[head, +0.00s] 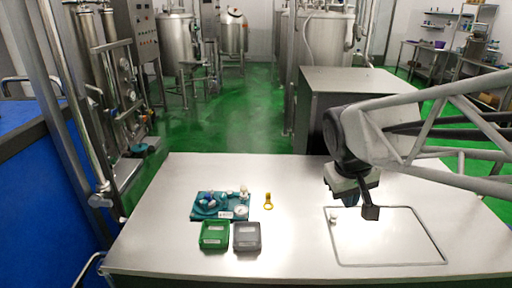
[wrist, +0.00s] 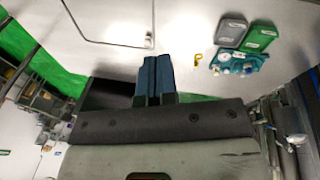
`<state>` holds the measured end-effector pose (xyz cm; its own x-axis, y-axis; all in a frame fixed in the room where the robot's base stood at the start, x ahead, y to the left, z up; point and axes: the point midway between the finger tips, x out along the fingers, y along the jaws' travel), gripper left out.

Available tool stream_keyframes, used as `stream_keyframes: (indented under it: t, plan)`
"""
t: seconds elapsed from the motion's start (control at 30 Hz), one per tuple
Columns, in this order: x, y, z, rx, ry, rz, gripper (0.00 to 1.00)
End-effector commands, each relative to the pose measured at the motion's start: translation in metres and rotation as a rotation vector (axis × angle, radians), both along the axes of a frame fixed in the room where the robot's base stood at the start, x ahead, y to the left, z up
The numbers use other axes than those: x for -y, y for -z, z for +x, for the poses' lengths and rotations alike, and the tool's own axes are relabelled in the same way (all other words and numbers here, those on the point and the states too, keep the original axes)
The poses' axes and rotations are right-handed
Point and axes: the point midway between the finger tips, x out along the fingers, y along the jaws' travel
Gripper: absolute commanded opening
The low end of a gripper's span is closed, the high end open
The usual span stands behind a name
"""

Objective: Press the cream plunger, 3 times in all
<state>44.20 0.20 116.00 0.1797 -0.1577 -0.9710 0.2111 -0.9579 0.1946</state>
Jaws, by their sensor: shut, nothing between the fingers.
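A small cream upright piece (head: 244,190), which looks like the cream plunger, stands at the back right corner of a teal tray (head: 196,214) on the table. In the wrist view a pale piece (wrist: 216,71) shows at the tray's near left corner. The tray also holds blue and white pieces and a white disc (head: 241,212), too small to make out well. My gripper (head: 371,212) is above the right part of the table, well to the right of the tray and apart from it. Its two blue fingers (wrist: 152,60) are together and empty.
A green box (head: 214,234) and a dark grey box (head: 247,236) lie in front of the tray. A yellow ring-ended piece (head: 268,201) lies right of it. A thin rectangular outline (head: 392,264) with a small white piece (head: 334,218) lies below my gripper.

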Motion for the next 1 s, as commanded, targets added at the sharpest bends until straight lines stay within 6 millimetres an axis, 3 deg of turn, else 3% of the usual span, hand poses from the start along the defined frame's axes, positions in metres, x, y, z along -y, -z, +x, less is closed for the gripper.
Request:
stream_keyframes:
  t: [0.57,1.0]
  plan:
    - [-0.024,0.007,0.115,-0.054,-0.199,-0.164,0.0]
    - [-0.054,0.028,0.202,-0.092,-0.354,-0.287,0.0]
